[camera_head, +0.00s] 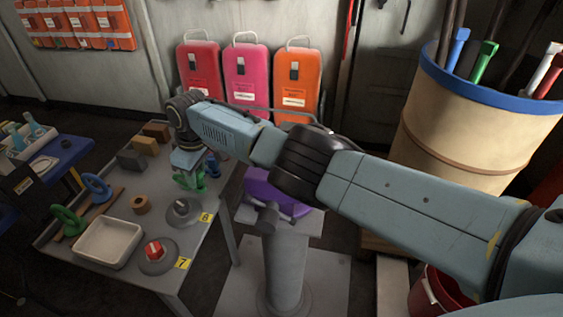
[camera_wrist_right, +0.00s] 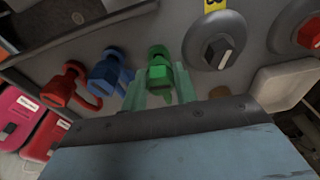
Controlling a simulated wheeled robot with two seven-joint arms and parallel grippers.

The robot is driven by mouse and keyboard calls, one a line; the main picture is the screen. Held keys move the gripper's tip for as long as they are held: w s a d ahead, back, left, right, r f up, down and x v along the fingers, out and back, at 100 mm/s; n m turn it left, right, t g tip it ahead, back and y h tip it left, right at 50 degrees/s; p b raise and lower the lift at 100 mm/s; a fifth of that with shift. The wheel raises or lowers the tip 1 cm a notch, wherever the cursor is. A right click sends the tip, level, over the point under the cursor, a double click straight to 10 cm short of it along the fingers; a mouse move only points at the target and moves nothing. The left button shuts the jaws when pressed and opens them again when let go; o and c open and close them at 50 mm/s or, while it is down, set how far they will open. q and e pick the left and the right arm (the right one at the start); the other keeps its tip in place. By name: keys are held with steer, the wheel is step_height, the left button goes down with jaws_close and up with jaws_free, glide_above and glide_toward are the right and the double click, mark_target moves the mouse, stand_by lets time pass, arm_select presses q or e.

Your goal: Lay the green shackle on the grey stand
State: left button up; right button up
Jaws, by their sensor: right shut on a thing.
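The green shackle (camera_wrist_right: 160,72) stands upright on the table, between the two fingers of my right gripper (camera_wrist_right: 160,88) in the right wrist view, which is shut on it. In the head view the gripper (camera_head: 188,170) points down at the table's far right edge, with the green shackle (camera_head: 187,182) just under it. A grey block (camera_head: 131,160) lies left of the gripper; I cannot tell for sure that it is the grey stand. My left gripper is not in view.
Blue (camera_wrist_right: 107,72) and red (camera_wrist_right: 62,86) shackles stand close beside the green one. Round grey bases with a grey knob (camera_head: 181,206) and a red knob (camera_head: 155,248) are nearer. The table also holds a white tray (camera_head: 106,243), wooden blocks and a second green item (camera_head: 68,220).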

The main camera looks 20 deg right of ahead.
steer(key=o, duration=1.1)
steer(key=shift+o, duration=0.2)
